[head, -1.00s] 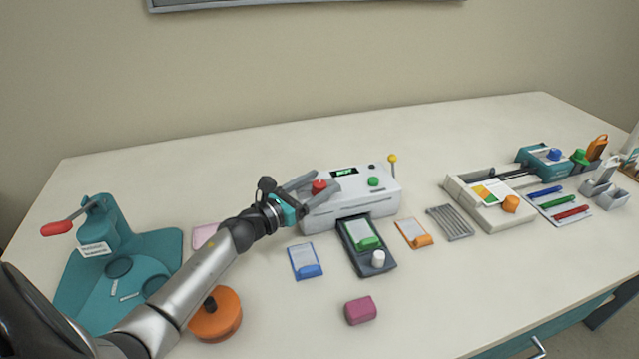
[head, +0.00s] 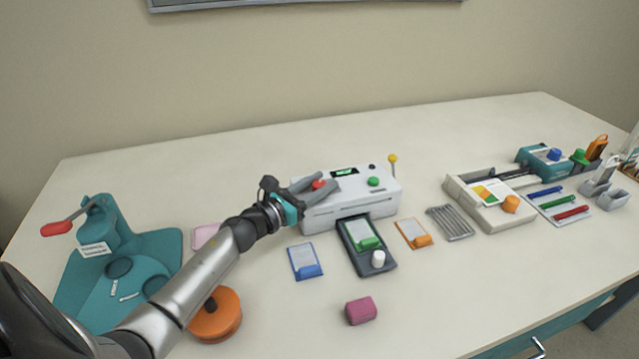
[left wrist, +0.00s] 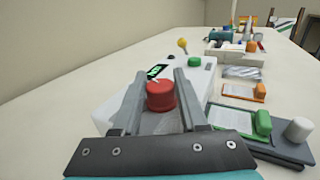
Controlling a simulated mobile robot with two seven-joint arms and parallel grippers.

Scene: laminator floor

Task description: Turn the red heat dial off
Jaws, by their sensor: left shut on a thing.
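The red heat dial (head: 318,184) sits on top of the white laminator (head: 348,210), at its left end. In the left wrist view the red dial (left wrist: 160,95) stands between the two grey fingers. My left gripper (head: 325,185) has its fingers on either side of the dial and is shut on it. In the left wrist view the gripper (left wrist: 163,90) shows a white pointer mark near the dial's far edge. A small dark display (head: 344,171) with green text is behind the dial. My right gripper is not in view.
A green knob (head: 374,181) and a yellow-tipped lever (head: 392,159) are on the laminator's right side. A dark tray with a green-clipped card (head: 362,236) lies in front.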

